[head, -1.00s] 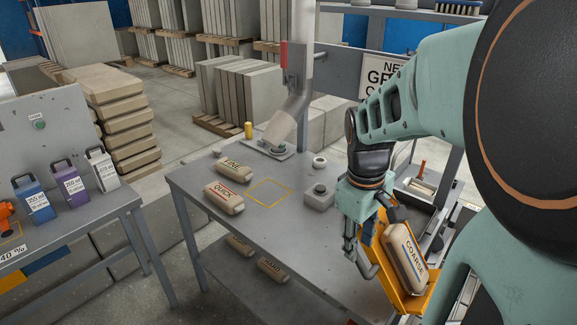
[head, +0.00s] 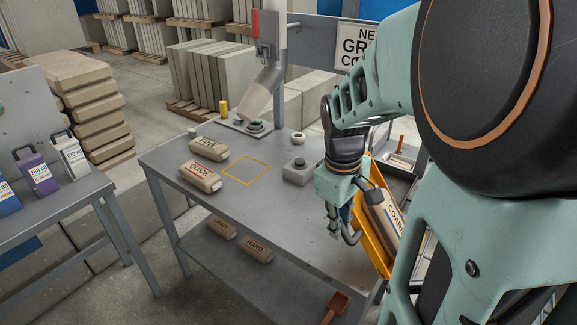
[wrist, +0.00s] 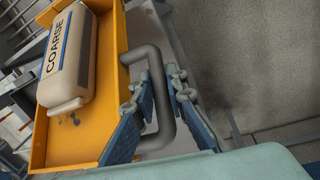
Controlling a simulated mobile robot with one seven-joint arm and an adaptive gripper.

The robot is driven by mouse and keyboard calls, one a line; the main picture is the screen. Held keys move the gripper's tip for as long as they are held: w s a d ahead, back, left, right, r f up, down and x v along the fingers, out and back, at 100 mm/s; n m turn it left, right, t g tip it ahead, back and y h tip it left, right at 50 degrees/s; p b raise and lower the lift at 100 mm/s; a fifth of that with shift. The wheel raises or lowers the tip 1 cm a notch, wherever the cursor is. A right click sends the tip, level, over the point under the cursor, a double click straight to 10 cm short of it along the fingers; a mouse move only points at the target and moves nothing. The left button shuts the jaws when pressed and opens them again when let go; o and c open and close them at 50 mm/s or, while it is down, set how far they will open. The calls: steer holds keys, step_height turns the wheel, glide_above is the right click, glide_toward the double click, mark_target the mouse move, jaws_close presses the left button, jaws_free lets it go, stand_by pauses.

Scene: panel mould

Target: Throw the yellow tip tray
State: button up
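The yellow tip tray (head: 374,232) is at the right end of the metal table in the head view, tilted. It also shows at the left of the wrist view (wrist: 108,138). A beige bag marked COARSE (head: 384,218) lies in it, also seen in the wrist view (wrist: 70,58). The tray's grey bent handle (wrist: 166,118) sticks out from its side. My gripper (head: 338,222) is beside the tray at this handle. In the wrist view its two fingers (wrist: 158,92) are apart, one on each side of the handle bar; firm contact is not clear.
Bags marked FINE (head: 208,149) and QUICK (head: 200,177) lie on the table near a yellow outlined square (head: 246,171). A grey button box (head: 298,172) stands left of my gripper. A brown scoop (head: 335,306) is below. Jugs (head: 70,158) stand on the left bench.

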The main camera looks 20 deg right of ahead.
jaws_close()
